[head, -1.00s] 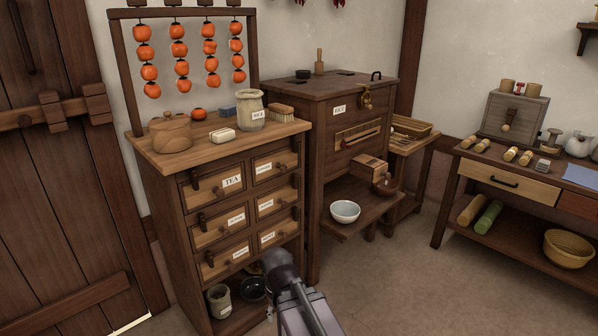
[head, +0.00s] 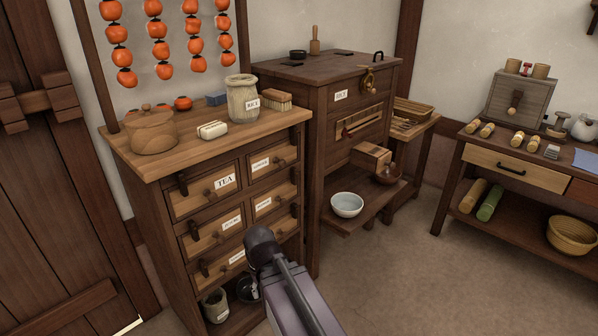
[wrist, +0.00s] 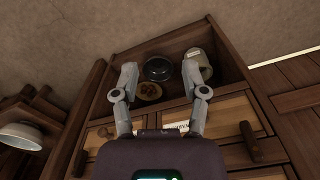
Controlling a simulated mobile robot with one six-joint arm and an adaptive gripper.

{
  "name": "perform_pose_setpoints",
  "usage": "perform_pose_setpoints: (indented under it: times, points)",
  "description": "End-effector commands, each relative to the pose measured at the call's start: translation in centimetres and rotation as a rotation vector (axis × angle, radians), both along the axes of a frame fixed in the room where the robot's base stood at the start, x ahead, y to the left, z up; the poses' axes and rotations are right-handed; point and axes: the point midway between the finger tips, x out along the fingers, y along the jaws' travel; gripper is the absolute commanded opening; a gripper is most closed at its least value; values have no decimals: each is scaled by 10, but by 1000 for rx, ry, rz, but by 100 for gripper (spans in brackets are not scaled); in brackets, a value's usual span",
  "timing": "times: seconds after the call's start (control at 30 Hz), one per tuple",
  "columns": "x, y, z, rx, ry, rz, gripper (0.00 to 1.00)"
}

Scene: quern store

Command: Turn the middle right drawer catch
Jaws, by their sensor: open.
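The wooden drawer cabinet (head: 150,175) has two columns of labelled drawers with round knobs and small dark catches. The middle right drawer (head: 263,204) looks shut.
The bottom shelf holds a jar (head: 215,305) and a dark bowl (wrist: 158,69). The rice chest (head: 325,90) stands to the right, with a pale bowl (head: 347,205) on its low ledge. A workbench (head: 515,163) is far right. The floor between is clear.

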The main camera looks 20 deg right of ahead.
Motion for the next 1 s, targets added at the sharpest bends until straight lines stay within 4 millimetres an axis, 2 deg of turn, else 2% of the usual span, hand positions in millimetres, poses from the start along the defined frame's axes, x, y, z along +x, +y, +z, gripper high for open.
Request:
perform_pose_setpoints:
  times: [0.37, 0.57, 0.77, 1.0]
  points:
    - [2, -1, 1, 8, -4, 4, 57]
    - [13, -7, 10, 67, -38, 44, 57]
    - [37, -25, 31, 186, -139, 117, 57]
    - [76, -65, 72, 325, -360, 215, 57]
